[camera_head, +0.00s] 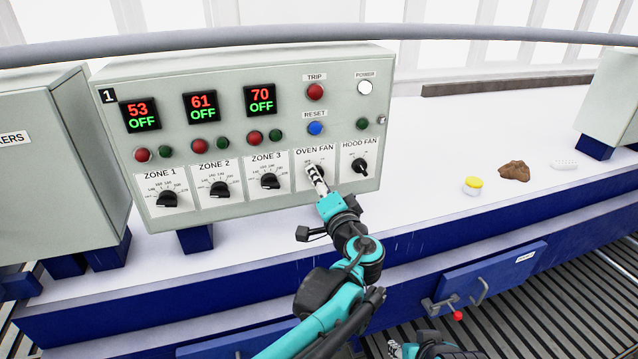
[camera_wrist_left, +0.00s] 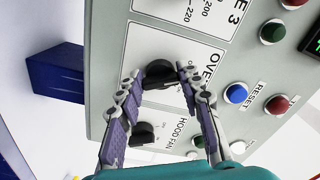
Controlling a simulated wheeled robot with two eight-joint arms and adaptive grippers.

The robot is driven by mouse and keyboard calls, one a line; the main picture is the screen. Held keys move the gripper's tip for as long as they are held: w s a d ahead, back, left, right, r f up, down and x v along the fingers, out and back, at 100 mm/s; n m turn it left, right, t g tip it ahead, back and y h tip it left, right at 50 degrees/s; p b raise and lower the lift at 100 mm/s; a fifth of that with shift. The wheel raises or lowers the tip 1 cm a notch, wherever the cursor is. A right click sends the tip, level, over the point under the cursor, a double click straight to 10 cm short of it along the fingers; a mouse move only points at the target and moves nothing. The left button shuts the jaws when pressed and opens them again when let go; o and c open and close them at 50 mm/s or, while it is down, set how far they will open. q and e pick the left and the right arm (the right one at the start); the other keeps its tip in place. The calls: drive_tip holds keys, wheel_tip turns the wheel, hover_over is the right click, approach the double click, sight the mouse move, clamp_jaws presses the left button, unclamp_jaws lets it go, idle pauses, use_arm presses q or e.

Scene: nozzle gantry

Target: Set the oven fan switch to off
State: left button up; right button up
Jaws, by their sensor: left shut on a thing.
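The oven fan switch is a black rotary knob (camera_wrist_left: 160,73) on a white plate labelled OVEN FAN (camera_head: 315,150), low on the grey control panel (camera_head: 240,65). My left gripper (camera_head: 316,172) reaches up to it and covers most of it in the head view. In the left wrist view the left fingertips (camera_wrist_left: 158,72) are on both sides of the knob, shut on it. The knob's pointer position cannot be read. What seems to be my right gripper (camera_head: 394,348) is small at the bottom edge; its jaws cannot be made out.
The hood fan knob (camera_head: 359,166) is close to the right of the gripper, and the zone 3 knob (camera_head: 269,181) is to the left. A yellow-lidded jar (camera_head: 473,185) and a brown lump (camera_head: 514,171) lie on the white bench. A rail (camera_head: 300,36) crosses above.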

use_arm(q)
drive_tip(key=shift+f+n, duration=0.1)
drive_tip(key=shift+n, duration=0.2)
drive_tip(key=o, duration=1.2)
drive_tip(key=shift+c, duration=0.2)
drive_tip(key=v, duration=1.2)
drive_tip(key=shift+a, duration=0.1)
